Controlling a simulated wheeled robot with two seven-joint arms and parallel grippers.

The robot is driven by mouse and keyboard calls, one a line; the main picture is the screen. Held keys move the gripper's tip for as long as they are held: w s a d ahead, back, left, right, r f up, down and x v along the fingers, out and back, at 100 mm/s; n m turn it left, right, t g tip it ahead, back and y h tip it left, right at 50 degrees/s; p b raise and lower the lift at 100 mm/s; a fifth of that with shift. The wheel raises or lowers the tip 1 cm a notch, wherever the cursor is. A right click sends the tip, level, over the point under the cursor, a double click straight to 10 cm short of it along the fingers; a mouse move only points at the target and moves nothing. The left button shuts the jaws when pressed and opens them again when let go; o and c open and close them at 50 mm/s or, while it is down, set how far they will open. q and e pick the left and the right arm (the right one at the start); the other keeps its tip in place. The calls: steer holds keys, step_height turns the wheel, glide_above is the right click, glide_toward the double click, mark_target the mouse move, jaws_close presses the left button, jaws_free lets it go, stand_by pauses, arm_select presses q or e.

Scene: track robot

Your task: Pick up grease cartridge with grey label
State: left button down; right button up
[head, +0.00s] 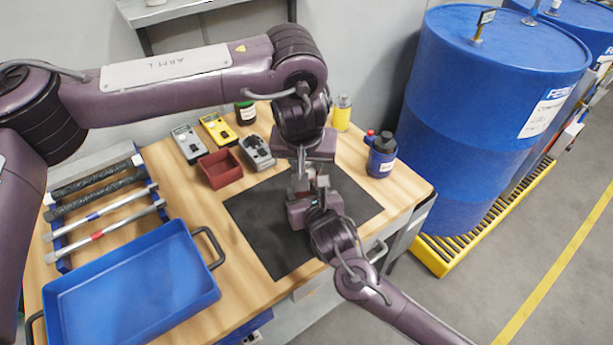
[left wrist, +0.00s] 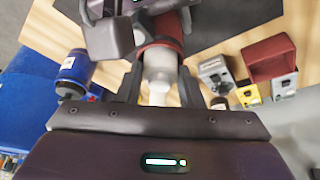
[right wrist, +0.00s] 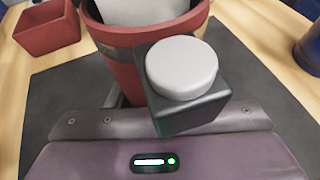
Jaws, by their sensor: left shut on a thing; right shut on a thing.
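My left gripper (head: 303,165) is above the dark mat, shut on a white cylinder (left wrist: 160,70) with a narrower white end. A red band or sleeve surrounds the cylinder's far part. My right gripper (head: 312,205) faces it from just below, shut on a red, cup-like piece (right wrist: 118,40). This piece has a grey-white part inside and a black block (right wrist: 190,115) with a round grey cap beside it. In the head view both held things are mostly hidden between the jaws. I see no grey label clearly and cannot tell which part is the cartridge.
A black mat (head: 250,215) lies on the wooden bench. A blue tray (head: 130,285) and a rack of rods (head: 100,208) are at left. A red bin (head: 220,168) and meters (head: 187,143) stand behind. A blue bottle (head: 381,155) is at right, near blue drums (head: 480,110).

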arm_select(q)
steer(key=shift+r, duration=0.1)
step_height(320, 180, up, 18)
stand_by(0.4)
arm_select(e)
steer(key=o, duration=1.2)
steer(key=shift+c, duration=0.2)
steer(key=shift+s, duration=0.1)
